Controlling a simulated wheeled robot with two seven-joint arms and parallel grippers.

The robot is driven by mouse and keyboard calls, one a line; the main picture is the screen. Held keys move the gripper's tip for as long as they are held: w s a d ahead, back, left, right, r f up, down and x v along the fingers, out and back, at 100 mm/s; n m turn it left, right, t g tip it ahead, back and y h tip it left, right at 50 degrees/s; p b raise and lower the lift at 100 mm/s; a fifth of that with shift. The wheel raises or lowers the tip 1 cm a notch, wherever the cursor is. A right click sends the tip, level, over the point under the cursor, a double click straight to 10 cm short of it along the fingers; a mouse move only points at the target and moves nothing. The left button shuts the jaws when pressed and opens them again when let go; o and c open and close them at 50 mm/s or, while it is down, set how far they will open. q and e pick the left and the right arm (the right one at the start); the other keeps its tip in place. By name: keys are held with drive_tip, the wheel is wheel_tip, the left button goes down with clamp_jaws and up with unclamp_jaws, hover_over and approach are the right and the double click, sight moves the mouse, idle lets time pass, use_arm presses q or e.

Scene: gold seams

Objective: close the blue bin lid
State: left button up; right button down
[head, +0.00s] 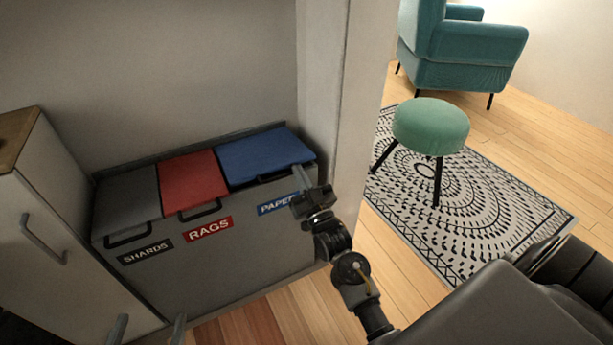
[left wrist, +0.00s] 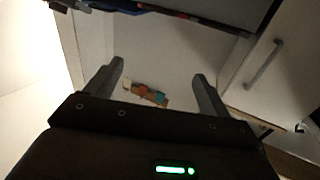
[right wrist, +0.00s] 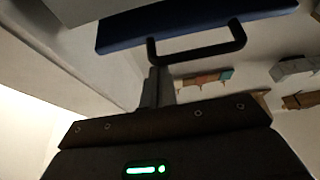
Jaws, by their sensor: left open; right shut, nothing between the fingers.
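The blue lid (head: 262,155) marked PAPER is the rightmost of three lids on a grey bin unit (head: 225,265). It lies flat or nearly flat; I cannot tell whether a small gap is left under its front edge. Its black handle (right wrist: 197,46) is at the front. My right gripper (head: 301,178) is shut and empty at the lid's front right, close by the handle. In the right wrist view its fingers (right wrist: 155,82) reach up to the handle's left end; contact is unclear. My left gripper (head: 150,326) is open and empty, low in front of the bins; its fingers also show in the left wrist view (left wrist: 158,72).
The grey SHARDS lid (head: 126,195) and red RAGS lid (head: 193,179) are down. A white cabinet (head: 60,240) stands left and a wall edge (head: 355,110) right of the bins. A green stool (head: 430,125) stands on a patterned rug (head: 480,200); a teal armchair (head: 465,55) is behind.

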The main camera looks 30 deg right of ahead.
use_arm(q)
wheel_tip(320, 180, up, 7)
drive_tip(key=s+d+t+h+b, duration=0.1)
drive_tip(key=t+h+b, duration=0.1)
drive_tip(key=t+h, duration=0.2)
drive_tip(key=shift+s+d+m, duration=0.15)
drive_tip(key=shift+s+m, duration=0.05)
drive_tip(key=shift+m, duration=0.2)
use_arm(e)
drive_tip(key=shift+s+a+f, duration=0.1)
drive_tip(key=shift+f, duration=0.95)
drive_tip(key=shift+s+f, duration=0.1)
drive_tip(key=shift+f, duration=0.95)
